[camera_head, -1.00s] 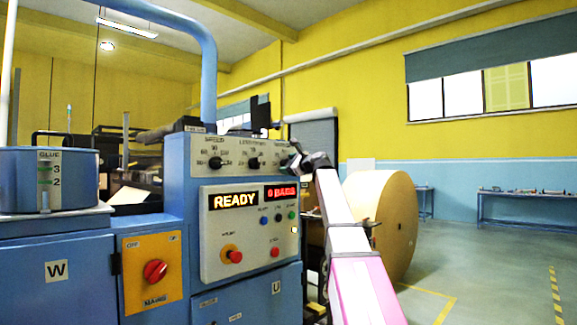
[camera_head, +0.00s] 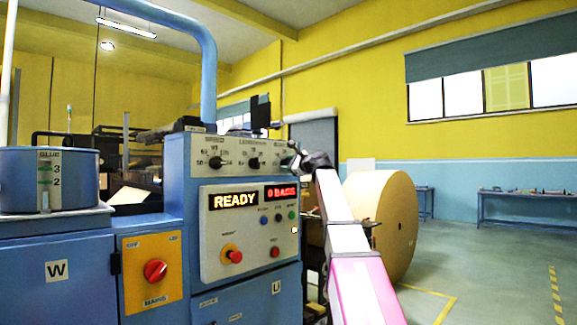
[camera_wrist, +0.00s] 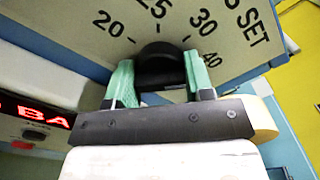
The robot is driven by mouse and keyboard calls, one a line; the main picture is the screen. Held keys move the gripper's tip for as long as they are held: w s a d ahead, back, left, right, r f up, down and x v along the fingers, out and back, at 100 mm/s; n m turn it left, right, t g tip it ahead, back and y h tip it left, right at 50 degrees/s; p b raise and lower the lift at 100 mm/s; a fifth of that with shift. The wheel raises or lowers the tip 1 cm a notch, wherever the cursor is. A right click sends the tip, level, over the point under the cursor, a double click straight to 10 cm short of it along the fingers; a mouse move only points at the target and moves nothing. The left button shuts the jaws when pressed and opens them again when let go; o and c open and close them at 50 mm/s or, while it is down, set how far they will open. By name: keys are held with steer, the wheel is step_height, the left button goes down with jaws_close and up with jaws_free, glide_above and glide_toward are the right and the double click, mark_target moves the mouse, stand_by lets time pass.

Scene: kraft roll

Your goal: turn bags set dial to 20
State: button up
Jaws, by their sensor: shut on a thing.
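The bags set dial (camera_wrist: 160,66) is a round black knob on the cream panel. The printed numbers 20, 25, 30 and 40 fan around it in the wrist view, with part of the word SET at the upper right. My gripper (camera_wrist: 160,80) is shut on the knob, one green finger pad on each side. I cannot make out the knob's pointer, so its setting is unclear. In the head view my gripper (camera_head: 294,158) is at the right end of the upper dial row and hides the bags set dial.
The counter display (camera_head: 281,192) reads 0 BAGS and the other display (camera_head: 234,200) reads READY. Two more black dials, the left (camera_head: 216,162) and middle (camera_head: 253,162), share the panel. A large kraft roll (camera_head: 397,225) stands right of my arm. Open floor lies further right.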

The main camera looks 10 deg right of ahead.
steer(key=n, duration=1.2)
steer(key=shift+n, duration=0.3)
steer(key=n, duration=0.6)
steer(key=shift+f, duration=0.1)
steer(key=n, duration=0.6)
steer(key=shift+n, duration=0.3)
steer(key=o, duration=0.9)
steer(key=v, duration=1.1)
steer(key=shift+a, duration=0.1)
